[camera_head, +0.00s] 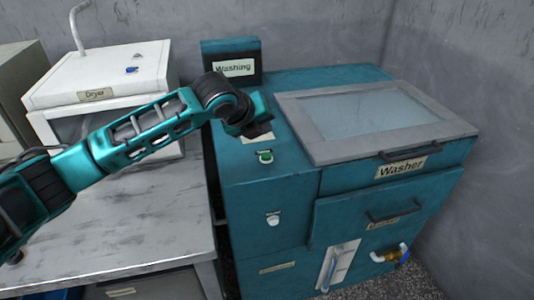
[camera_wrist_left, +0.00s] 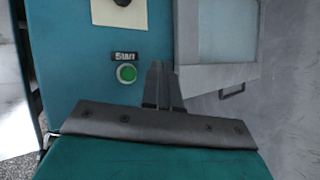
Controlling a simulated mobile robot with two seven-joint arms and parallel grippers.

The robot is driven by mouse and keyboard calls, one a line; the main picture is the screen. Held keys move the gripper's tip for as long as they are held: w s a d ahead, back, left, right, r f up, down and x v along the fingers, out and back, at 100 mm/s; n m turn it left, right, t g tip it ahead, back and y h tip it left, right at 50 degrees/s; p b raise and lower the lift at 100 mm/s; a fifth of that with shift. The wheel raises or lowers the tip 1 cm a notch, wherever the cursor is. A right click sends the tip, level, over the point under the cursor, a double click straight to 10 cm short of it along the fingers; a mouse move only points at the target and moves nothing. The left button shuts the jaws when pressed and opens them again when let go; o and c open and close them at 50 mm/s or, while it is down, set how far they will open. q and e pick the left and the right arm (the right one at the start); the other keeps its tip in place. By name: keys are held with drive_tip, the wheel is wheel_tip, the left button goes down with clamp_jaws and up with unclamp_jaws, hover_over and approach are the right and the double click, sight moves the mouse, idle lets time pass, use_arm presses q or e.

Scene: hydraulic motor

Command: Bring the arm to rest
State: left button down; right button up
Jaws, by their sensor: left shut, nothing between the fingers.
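My left arm reaches in from the left in the head view, over the grey table. My left gripper (camera_head: 262,131) is above the teal washer's left panel, close to a green button (camera_head: 265,157). In the left wrist view the shut fingers (camera_wrist_left: 163,85) hold nothing. The green button (camera_wrist_left: 127,74), under a "Start" label (camera_wrist_left: 125,57), lies just left of the fingertips, and I see no contact. The washer (camera_head: 262,205) has a closed lid with a glass pane (camera_head: 368,115). My right gripper is not in view.
A "Washing" sign box (camera_head: 232,62) stands at the washer's back. A wall (camera_head: 470,150) is at right.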

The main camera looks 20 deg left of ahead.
use_arm(q)
drive_tip(key=s+d+f+n+g+h, duration=0.1)
drive_tip(key=s+d+f+n, duration=0.2)
drive_tip(key=s+f+n, duration=0.35)
drive_tip(key=s+d+f+n+g, duration=0.1)
drive_tip(key=s+d+f+n, duration=0.25)
drive_tip(key=s, duration=0.55)
drive_tip(key=s+a+f+n+g+y, duration=0.25)
drive_tip(key=s+a+n, duration=0.25)
drive_tip(key=s+n, duration=0.45)
drive_tip(key=s+a+f+n+g+y, duration=0.1)
drive_tip(key=s+a+f+n, duration=0.2)
drive_tip(key=s+a+n, duration=0.5)
drive_tip(key=w+d+f+t+h, duration=0.1)
drive_tip(key=w+d+f+t, duration=0.3)
drive_tip(key=f+t, duration=0.3)
drive_tip(key=shift+w+d+f+n+t, duration=0.15)
drive_tip(key=shift+d+f+n+t, duration=0.2)
drive_tip(key=shift+f, duration=0.85)
drive_tip(key=shift+h, duration=0.25)
drive_tip(key=shift+f, duration=0.1)
